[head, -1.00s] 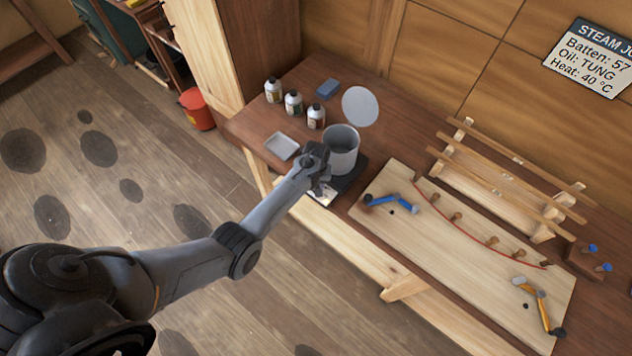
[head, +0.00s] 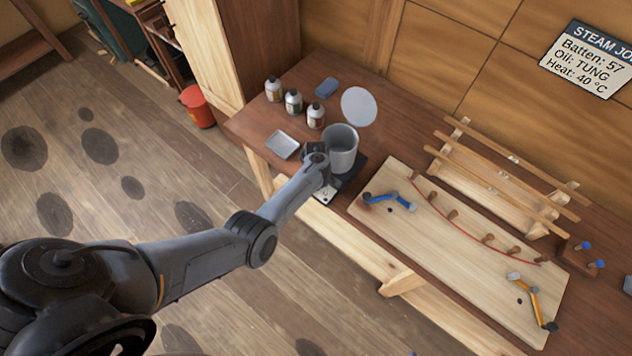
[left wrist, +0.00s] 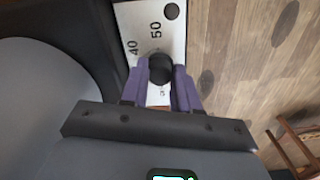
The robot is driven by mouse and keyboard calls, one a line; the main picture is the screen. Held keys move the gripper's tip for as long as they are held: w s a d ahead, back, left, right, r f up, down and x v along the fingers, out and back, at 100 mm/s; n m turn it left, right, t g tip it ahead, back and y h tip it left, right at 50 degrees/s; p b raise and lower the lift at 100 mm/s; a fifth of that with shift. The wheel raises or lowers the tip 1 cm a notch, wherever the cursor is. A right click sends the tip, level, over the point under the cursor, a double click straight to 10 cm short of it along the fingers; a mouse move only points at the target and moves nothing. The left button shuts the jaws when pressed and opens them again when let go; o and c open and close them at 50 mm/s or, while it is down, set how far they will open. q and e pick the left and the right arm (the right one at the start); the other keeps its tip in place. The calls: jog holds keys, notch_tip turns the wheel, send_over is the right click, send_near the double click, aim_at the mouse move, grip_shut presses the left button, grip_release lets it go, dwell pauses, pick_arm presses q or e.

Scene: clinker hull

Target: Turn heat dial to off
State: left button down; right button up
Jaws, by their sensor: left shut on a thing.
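The heat dial (left wrist: 161,68) is a small dark round knob on a white scale plate (left wrist: 150,30) marked 40 and 50, seen in the left wrist view. The plate is on the front of the dark heater base (head: 352,180) under the grey pot (head: 341,148). My left gripper (left wrist: 161,75) has its purple fingers on either side of the knob and is shut on it. In the head view the left gripper (head: 318,180) is mostly hidden by its own arm. My right gripper is not in view.
Several bottles (head: 293,102), a blue block (head: 327,87) and a shallow tray (head: 282,145) stand near the pot. A board (head: 430,230) with pegs and clamps lies to the right.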

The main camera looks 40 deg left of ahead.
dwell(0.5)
pick_arm(q)
jog(key=c, duration=0.8)
grip_release()
jog(key=shift+c, duration=0.2)
jog(key=shift+r, duration=0.55)
notch_tip(320, 180, up, 10)
jog(key=p, duration=0.2)
jog(key=shift+f+p, duration=0.15)
jog(key=shift+p, duration=0.2)
jog(key=shift+s, duration=0.1)
